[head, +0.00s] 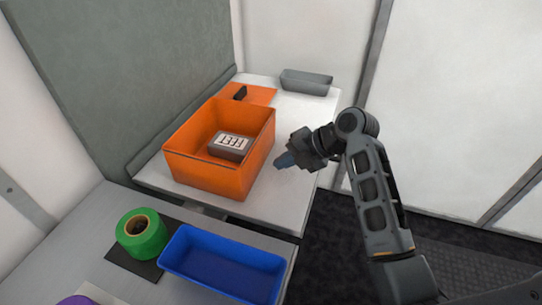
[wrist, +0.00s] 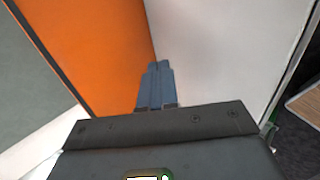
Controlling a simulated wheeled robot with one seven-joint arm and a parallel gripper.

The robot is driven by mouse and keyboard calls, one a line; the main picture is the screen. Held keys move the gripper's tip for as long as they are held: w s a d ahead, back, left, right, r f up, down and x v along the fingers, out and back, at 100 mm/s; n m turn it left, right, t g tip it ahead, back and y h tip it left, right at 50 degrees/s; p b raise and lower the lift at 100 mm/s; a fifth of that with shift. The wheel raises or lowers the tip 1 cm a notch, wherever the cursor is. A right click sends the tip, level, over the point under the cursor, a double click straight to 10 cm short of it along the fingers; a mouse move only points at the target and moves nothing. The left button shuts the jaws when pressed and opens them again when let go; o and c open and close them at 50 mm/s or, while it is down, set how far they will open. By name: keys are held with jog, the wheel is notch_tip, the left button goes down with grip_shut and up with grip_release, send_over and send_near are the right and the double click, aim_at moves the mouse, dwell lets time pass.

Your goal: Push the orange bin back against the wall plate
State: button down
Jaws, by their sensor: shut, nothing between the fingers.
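The orange bin (head: 205,176) stands upright on the white tabletop in the head view, with a dark grey box bearing a white label (head: 230,145) inside it. A grey-green upright panel (head: 130,70), seemingly the wall plate, rises to the bin's left; a strip of white tabletop shows between them. My gripper (head: 281,160) is shut and empty, low at the bin's right side. In the wrist view the shut fingers (wrist: 157,66) point along the tabletop beside the bin's orange wall (wrist: 95,40). I cannot tell whether they touch it.
A flat orange piece (head: 262,95) with a small black part lies behind the bin. A grey tray (head: 307,81) sits at the back. On the nearer grey surface are a green tape roll (head: 141,236) and a blue tray (head: 222,265). White tabletop (head: 290,205) is free right of the bin.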

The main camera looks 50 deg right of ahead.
aim_at(261, 157)
jog(key=shift+w, duration=0.1)
jog(key=shift+w+a+b, duration=0.7)
jog(key=shift+w+a, duration=0.1)
jog(key=shift+w, duration=1.4)
jog(key=shift+w+a+b, duration=0.7)
jog(key=shift+w+a, duration=0.15)
jog(key=shift+w, duration=1.4)
jog(key=shift+w+a+b, duration=0.7)
jog(key=shift+w+a, duration=0.1)
jog(key=shift+w, duration=1.4)
jog(key=shift+s+d+p, duration=0.15)
jog(key=shift+s+d, duration=0.35)
jog(key=shift+s, duration=0.95)
jog(key=shift+s+d+p, duration=0.15)
jog(key=shift+s+d, duration=0.4)
jog(key=shift+s, duration=0.85)
jog(key=shift+s+d+p, duration=0.15)
jog(key=shift+s+d, duration=0.35)
jog(key=shift+s, duration=0.95)
jog(key=shift+r, duration=0.1)
